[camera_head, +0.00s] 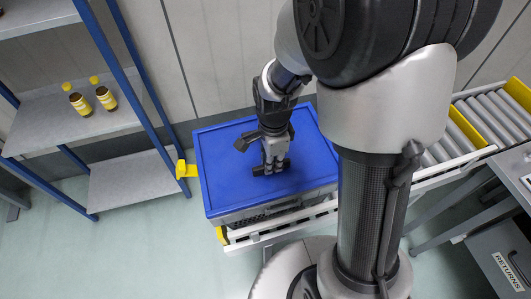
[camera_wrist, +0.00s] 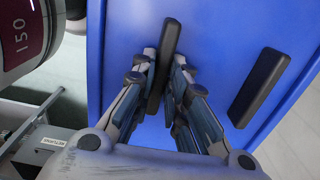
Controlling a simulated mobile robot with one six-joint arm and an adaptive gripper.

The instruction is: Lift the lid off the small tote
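The small tote (camera_head: 288,209) has a grey body and stands on the end of the conveyor. Its flat blue lid (camera_head: 225,160) lies over the top, and I see no clear gap between them. In the wrist view the lid (camera_wrist: 225,40) carries two black bar handles. My gripper (camera_head: 274,163) points down at the lid. In the wrist view the fingers of my gripper (camera_wrist: 165,70) are on both sides of the near handle (camera_wrist: 162,85) and appear to touch it. The other handle (camera_wrist: 258,88) is free, to the right.
A blue-posted shelf rack (camera_head: 120,60) stands at the left with two brown jars (camera_head: 92,101) on it. A yellow bracket (camera_head: 185,169) is beside the tote's left edge. The roller conveyor (camera_head: 480,125) runs to the right. A grey bin marked RETURNS (camera_head: 500,262) stands at lower right.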

